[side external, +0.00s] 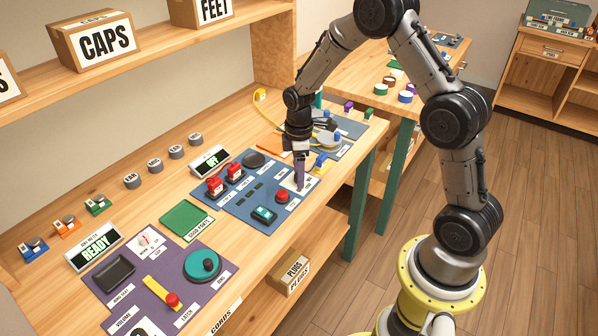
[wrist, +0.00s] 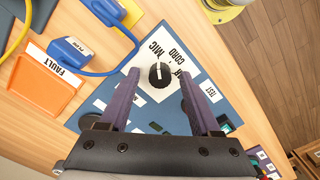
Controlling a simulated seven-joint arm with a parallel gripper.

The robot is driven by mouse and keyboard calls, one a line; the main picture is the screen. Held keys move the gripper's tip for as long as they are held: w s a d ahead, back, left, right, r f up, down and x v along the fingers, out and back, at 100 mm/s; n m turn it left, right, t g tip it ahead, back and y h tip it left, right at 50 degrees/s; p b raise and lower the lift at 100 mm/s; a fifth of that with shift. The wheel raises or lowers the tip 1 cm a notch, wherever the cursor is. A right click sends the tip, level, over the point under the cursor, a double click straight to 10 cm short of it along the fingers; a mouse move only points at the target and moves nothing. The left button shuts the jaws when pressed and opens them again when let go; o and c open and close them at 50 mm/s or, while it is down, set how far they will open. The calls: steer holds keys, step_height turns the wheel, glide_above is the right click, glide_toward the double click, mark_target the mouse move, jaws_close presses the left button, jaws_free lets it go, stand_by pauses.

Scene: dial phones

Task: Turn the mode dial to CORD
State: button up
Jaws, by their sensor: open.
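The mode dial is a black round knob (wrist: 160,75) with a white pointer line, on a white plate in the wrist view. The plate carries the words MIC and CORD and a third label partly hidden. The pointer line points roughly toward the top of the wrist view; I cannot tell which label it is set on. My gripper (wrist: 161,78) is open, with one purple finger on each side of the knob and a gap on both sides. In the side external view my gripper (side external: 300,178) points down over the blue panel, and its fingers hide the knob.
The blue panel (side external: 237,201) also holds red switches (side external: 215,186), a red button (side external: 282,197) and a teal switch (side external: 264,214). A purple panel (side external: 207,240) stands farther along the bench.

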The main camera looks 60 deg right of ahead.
steer(key=shift+c, duration=0.3)
jaws_close()
steer(key=shift+m, duration=0.4)
steer(key=m, duration=0.4)
steer(key=shift+m, duration=0.3)
steer(key=m, duration=0.5)
steer(key=shift+m, duration=0.3)
steer(key=shift+o, duration=0.3)
jaws_free()
